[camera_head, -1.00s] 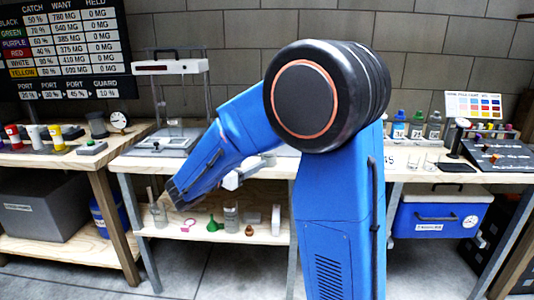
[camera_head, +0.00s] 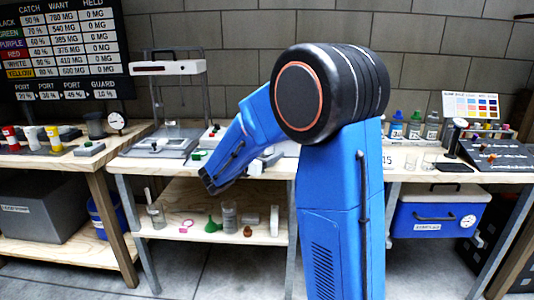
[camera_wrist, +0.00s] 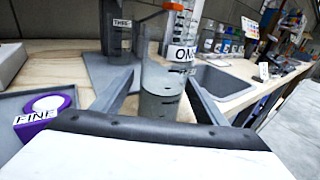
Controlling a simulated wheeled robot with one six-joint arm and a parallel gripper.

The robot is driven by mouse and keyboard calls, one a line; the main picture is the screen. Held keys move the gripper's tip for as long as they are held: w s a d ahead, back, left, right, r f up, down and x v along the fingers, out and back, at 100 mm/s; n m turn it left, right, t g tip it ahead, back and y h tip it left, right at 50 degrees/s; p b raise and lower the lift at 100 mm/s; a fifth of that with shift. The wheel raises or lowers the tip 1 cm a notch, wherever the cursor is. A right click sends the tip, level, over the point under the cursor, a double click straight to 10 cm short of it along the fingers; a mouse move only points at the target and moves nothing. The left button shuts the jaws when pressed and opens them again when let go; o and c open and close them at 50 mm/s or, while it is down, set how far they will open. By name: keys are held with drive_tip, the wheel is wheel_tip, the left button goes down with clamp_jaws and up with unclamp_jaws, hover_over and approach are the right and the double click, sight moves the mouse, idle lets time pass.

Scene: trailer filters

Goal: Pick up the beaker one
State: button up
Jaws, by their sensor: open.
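In the wrist view a clear beaker (camera_wrist: 160,100) stands upright between the two fingers of my gripper (camera_wrist: 164,80). The fingers are open, one on each side of it; I cannot tell whether either touches it. A grey vessel labelled "THREE" (camera_wrist: 119,38) stands behind the left finger. In the head view my arm hides the beaker between the fingers.
A purple ring labelled "FINE" (camera_wrist: 46,108) lies in a grey tray at the left. A grey basin (camera_wrist: 222,82) lies to the right. In the head view, small clear glasses (camera_head: 411,161) stand on the right bench and several vessels stand on the lower shelf (camera_head: 175,228).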

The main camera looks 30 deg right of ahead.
sight(273, 150)
drive_tip(key=shift+x, duration=1.6)
drive_tip(key=shift+s, duration=0.1)
drive_tip(key=shift+c, duration=0.6)
drive_tip(key=c, duration=1.1)
drive_tip(key=shift+r, duration=0.1)
